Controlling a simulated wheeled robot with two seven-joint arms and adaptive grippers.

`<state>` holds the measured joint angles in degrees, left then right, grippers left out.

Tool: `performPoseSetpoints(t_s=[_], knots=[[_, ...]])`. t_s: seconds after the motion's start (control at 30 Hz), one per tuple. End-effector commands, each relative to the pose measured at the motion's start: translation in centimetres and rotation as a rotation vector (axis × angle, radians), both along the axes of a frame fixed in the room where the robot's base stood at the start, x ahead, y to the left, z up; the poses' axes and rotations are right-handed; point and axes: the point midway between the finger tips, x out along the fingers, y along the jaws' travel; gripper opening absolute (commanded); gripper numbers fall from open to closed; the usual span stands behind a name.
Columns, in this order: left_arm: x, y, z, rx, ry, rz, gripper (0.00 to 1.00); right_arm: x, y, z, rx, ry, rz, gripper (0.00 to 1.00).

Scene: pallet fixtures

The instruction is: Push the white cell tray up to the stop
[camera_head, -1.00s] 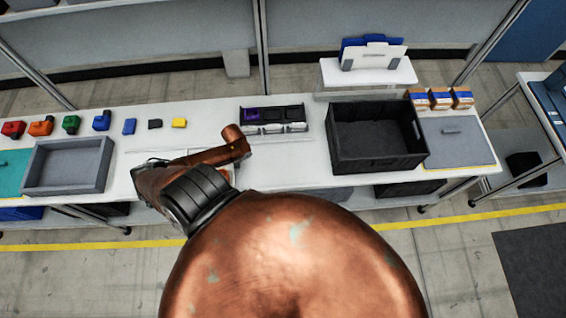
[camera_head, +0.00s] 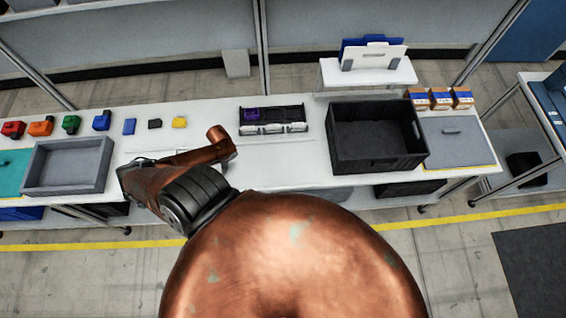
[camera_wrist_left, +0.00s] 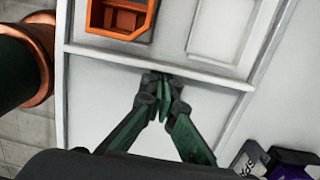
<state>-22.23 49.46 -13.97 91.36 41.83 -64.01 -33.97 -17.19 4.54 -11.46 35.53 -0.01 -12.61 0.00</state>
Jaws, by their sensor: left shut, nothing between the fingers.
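The white cell tray (camera_wrist_left: 220,30) is at the top of the left wrist view, cut off by the frame edge. One cell holds an orange part (camera_wrist_left: 123,18); the cell beside it looks empty. My left gripper (camera_wrist_left: 163,78) is shut and empty, its dark green fingertips at the outer face of the tray's near wall, apparently touching it. In the head view my left arm covers most of the tray, and the fingers are barely visible. I cannot make out the stop. My right gripper is not in view.
Long white rails run along both sides, the right one (camera_wrist_left: 258,75) clearest. A black rack (camera_head: 272,118) with a purple block stands behind, right of my arm. A grey bin (camera_head: 68,165) lies left, a black crate (camera_head: 375,135) right. Small coloured parts line the back left.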

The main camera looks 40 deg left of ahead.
Motion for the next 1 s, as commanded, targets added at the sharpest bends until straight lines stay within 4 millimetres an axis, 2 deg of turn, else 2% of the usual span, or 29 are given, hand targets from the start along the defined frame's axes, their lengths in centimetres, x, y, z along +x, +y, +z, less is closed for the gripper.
performPoseSetpoints(t_s=[0.47, 0.67, 1.0], knots=[[-2.3, 1.9, 0.0, 0.002, 0.004, 0.001, 0.00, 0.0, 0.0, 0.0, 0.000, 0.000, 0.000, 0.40], [-1.8, 1.5, 0.0, 0.000, 0.001, 0.000, 0.00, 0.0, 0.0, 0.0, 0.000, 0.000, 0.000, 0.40], [0.6, -0.5, 0.0, -0.001, -0.001, -0.002, 0.00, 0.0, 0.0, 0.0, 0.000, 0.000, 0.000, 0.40]])
